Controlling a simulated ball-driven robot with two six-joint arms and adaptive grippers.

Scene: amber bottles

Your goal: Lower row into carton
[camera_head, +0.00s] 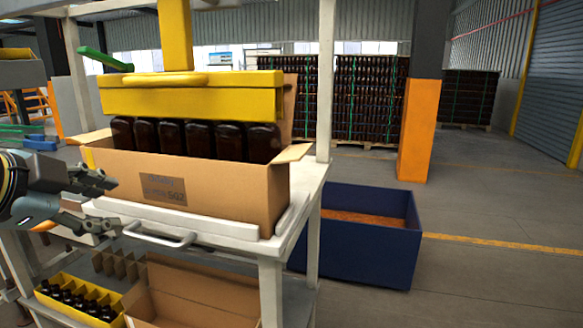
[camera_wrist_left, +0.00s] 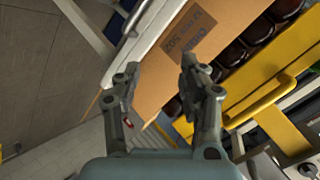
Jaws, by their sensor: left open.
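An open cardboard carton (camera_head: 215,190) stands on the white cart top, its flaps spread. A row of dark amber bottles (camera_head: 200,138) shows above its front wall, right under a yellow bar (camera_head: 190,103). The bottles' tops are hidden by the bar and their bottoms by the carton, so I cannot tell whether they stand on its floor. My left gripper (camera_head: 112,203) is open and empty beside the carton's left end. In the left wrist view, the gripper (camera_wrist_left: 160,86) has its fingers apart, with the carton (camera_wrist_left: 155,65) and bottles (camera_wrist_left: 235,50) beyond. My right gripper is not in view.
A white handle (camera_head: 160,237) juts from the cart's front. The lower shelf holds a yellow tray (camera_head: 62,283) of small bottles, a cardboard divider (camera_head: 120,266) and another open carton (camera_head: 190,280). A blue bin (camera_head: 365,250) stands right of the cart. The floor farther right is clear.

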